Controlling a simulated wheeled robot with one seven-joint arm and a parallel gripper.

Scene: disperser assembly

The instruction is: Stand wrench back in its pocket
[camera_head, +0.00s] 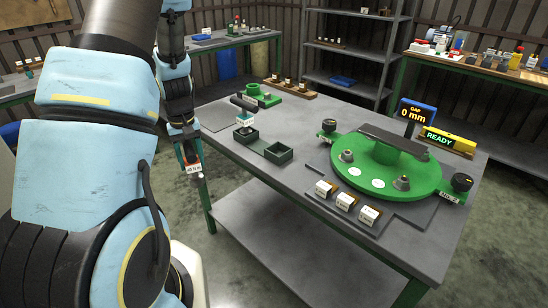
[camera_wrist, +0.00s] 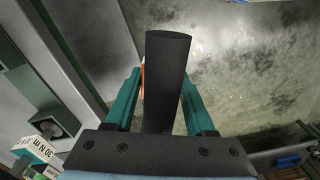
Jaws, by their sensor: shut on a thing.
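My gripper (camera_head: 186,150) hangs off the left edge of the table. It is shut on a wrench, whose white label (camera_head: 193,168) shows below the fingers; the text is too small to read. In the wrist view its dark round handle (camera_wrist: 168,75) stands between the teal fingers, with a sliver of orange beside it. A dark green holder has two square pockets. The right pocket (camera_head: 278,153) looks empty, and it also shows in the wrist view (camera_wrist: 58,120). A second wrench (camera_head: 244,121), black-handled with a white label, stands in the left pocket; its label (camera_wrist: 38,150) reads 30 N m.
To the right on the grey table (camera_head: 215,150) are a round green fixture (camera_head: 420,178) with knobs, several white-labelled blocks (camera_head: 346,202), and a display (camera_head: 416,114) reading 0 mm. A green part (camera_head: 262,98) and a wooden rack (camera_head: 291,89) stand behind the holder.

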